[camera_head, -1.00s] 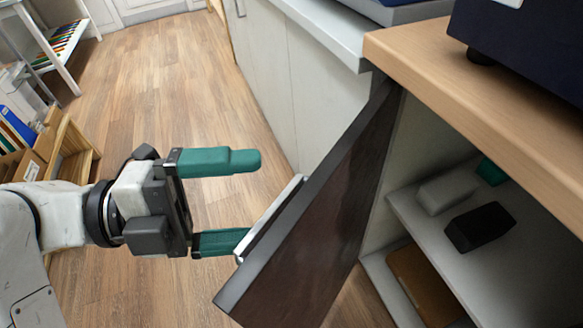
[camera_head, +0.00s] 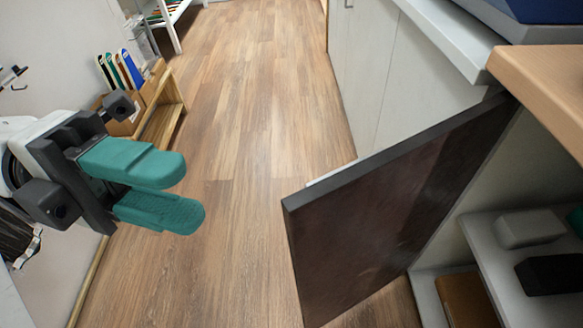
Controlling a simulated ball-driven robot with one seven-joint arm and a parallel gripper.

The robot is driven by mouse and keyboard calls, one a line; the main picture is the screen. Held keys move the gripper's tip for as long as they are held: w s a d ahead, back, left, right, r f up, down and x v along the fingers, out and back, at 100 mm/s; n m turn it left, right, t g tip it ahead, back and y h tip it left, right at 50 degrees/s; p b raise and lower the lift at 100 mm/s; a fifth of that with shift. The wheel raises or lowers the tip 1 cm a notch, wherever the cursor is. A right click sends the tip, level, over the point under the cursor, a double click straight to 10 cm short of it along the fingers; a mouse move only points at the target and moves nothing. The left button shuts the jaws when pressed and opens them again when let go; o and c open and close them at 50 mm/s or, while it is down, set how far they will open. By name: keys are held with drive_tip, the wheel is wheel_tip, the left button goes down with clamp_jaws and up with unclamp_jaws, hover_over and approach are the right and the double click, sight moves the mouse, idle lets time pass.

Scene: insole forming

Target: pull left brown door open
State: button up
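The brown door (camera_head: 385,220) is dark and stands swung well open from the cabinet, hinged near the wooden countertop. Its free edge points left into the room. Only a thin strip of its pale handle (camera_head: 325,178) shows behind the door's top edge. My gripper (camera_head: 172,192) is at the left, over the floor and clear of the door. Its two green fingers are parted and hold nothing, seen at a slant with a wide gap of floor between them and the door.
The open cabinet shows a white shelf (camera_head: 487,250) with a grey block (camera_head: 529,228) and a black block (camera_head: 553,274). A wooden countertop (camera_head: 545,80) is above. A wooden rack (camera_head: 165,108) with coloured insoles stands left, close behind my gripper. The wooden floor (camera_head: 245,150) between is clear.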

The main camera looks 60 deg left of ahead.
drive_tip(key=s+a+f+b, duration=0.1)
drive_tip(key=s+a+b, duration=0.3)
drive_tip(key=s, duration=0.2)
drive_tip(key=shift+s+a+f, duration=0.3)
drive_tip(key=shift+s, duration=0.1)
idle(0.5)
drive_tip(key=shift+c, duration=0.3)
